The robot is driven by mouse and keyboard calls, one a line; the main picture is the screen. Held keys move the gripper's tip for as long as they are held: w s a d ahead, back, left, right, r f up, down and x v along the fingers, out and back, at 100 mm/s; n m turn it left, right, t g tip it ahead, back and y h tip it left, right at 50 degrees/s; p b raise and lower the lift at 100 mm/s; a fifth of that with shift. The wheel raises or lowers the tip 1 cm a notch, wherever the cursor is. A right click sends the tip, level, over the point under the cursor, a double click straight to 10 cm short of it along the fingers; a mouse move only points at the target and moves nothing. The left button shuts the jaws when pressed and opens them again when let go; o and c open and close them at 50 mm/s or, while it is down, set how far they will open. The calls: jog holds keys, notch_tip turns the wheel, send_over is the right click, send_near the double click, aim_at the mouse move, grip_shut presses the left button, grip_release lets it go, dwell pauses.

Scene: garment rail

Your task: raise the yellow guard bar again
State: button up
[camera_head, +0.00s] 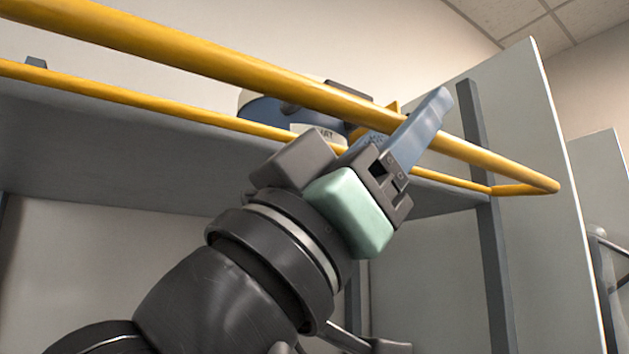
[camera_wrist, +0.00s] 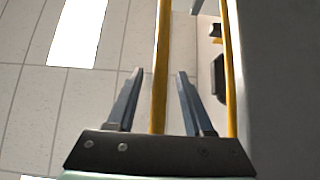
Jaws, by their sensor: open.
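The yellow guard bar (camera_head: 200,55) crosses the head view from upper left to a corner at the right, standing out in front of the grey shelf. A short yellow side piece (camera_head: 525,190) runs from that corner back toward the dark upright. My gripper (camera_head: 412,125) reaches up to the bar from below. In the wrist view my gripper (camera_wrist: 160,74) is open, its two blue-grey fingers on either side of the bar (camera_wrist: 159,60), with a gap on both sides. One finger is partly hidden in the head view.
A second yellow rail (camera_head: 150,104) runs along the front edge of the grey shelf (camera_head: 110,150). A blue and white object (camera_head: 262,108) with a label sits on the shelf behind the bar. A dark upright (camera_head: 492,260) and a pale panel (camera_head: 545,250) stand at the right.

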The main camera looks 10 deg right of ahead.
grip_shut()
dwell(1.3)
